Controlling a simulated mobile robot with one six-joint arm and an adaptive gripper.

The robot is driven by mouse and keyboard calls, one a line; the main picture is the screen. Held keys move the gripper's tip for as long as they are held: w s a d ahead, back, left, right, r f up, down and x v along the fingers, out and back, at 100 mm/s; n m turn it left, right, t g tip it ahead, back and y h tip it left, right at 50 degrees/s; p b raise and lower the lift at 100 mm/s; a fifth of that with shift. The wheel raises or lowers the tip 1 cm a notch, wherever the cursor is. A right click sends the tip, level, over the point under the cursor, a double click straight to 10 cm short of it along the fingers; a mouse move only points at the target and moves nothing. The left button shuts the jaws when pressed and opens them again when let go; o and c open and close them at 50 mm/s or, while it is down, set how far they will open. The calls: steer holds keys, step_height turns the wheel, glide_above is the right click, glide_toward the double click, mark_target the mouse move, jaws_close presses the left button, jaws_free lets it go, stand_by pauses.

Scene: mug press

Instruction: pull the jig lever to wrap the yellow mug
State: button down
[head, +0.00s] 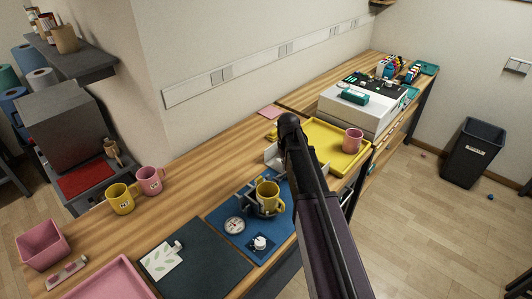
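A round dial gauge (234,226) and a white knob (260,243) sit in front of the jig. I cannot make out the jig's lever; it may be hidden by the mug or my arm. My dark arm crosses from the bottom right up past the jig's right side. My gripper cannot be made out; the arm's far end hides what lies behind it. A second yellow mug (121,198) stands on the counter at the left.
A pink mug (149,180) stands beside the left yellow mug. Another pink mug (353,139) is on a yellow tray (322,131). A white machine (352,108) stands behind. A dark mat (205,268) carries a white leaf-print piece (162,260). Bare wood runs along the wall.

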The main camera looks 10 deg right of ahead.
steer(key=shift+r, duration=0.15)
step_height(320, 180, up, 7)
steer(key=w+p, duration=0.1)
steer(key=p, duration=0.6)
steer(key=shift+a, duration=0.35)
stand_by(0.3)
steer(key=s+a, duration=0.3)
steer(key=s, duration=0.7)
steer(key=s+a+m, duration=0.1)
steer(key=s+a, duration=0.2)
steer(key=s, duration=0.7)
steer(key=shift+a, duration=0.4)
stand_by(1.1)
